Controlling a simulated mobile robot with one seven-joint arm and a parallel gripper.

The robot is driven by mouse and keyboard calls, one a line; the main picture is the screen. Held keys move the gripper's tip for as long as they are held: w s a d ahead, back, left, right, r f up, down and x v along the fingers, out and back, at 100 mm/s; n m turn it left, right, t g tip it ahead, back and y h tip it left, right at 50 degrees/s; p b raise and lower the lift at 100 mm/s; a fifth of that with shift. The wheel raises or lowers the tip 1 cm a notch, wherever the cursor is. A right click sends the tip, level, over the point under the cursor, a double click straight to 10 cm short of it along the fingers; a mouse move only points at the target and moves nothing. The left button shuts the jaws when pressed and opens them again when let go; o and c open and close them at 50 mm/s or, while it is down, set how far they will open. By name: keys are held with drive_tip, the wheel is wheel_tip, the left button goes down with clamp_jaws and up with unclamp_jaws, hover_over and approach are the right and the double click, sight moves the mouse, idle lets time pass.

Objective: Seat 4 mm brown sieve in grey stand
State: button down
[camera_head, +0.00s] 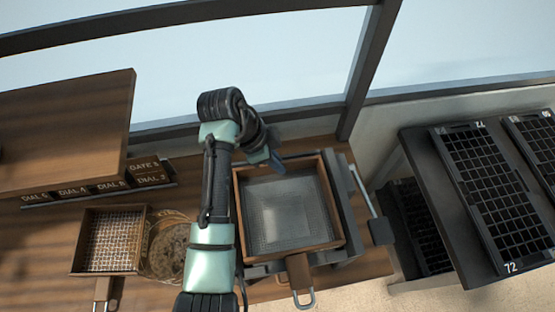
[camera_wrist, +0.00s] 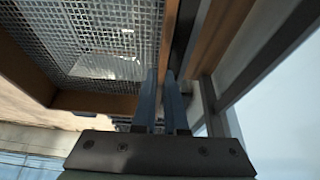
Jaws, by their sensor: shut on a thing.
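A square sieve with a brown wooden frame and metal mesh (camera_head: 290,213) is over the grey stand (camera_head: 349,200), whose parts show at its right side and lower edge. Its handle (camera_head: 299,272) points toward the bottom of the picture. My gripper (camera_head: 277,162) is at the sieve's far rim, shut on it. In the wrist view, the fingers (camera_wrist: 164,85) are close together beside the brown frame, with the mesh (camera_wrist: 95,35) at left. I cannot tell whether the sieve rests fully in the stand. No size marking is readable.
A second, coarser brown sieve (camera_head: 111,238) lies at left, beside a round container of brown material (camera_head: 168,248). A wooden shelf with dial labels (camera_head: 95,188) is at upper left. Black cell trays (camera_head: 480,165) stand at right. A window wall is behind the bench.

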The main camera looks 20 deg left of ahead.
drive_tip(key=c, duration=0.9)
unclamp_jaws()
drive_tip(key=shift+r, duration=0.1)
drive_tip(key=shift+a+r, duration=0.1)
drive_tip(key=shift+r, duration=0.05)
drive_tip(key=shift+a+r, duration=0.15)
drive_tip(key=shift+r, duration=0.15)
drive_tip(key=p+v, duration=0.3)
drive_tip(key=v, duration=0.8)
drive_tip(key=shift+s+r, duration=0.3)
drive_tip(key=shift+r, duration=0.1)
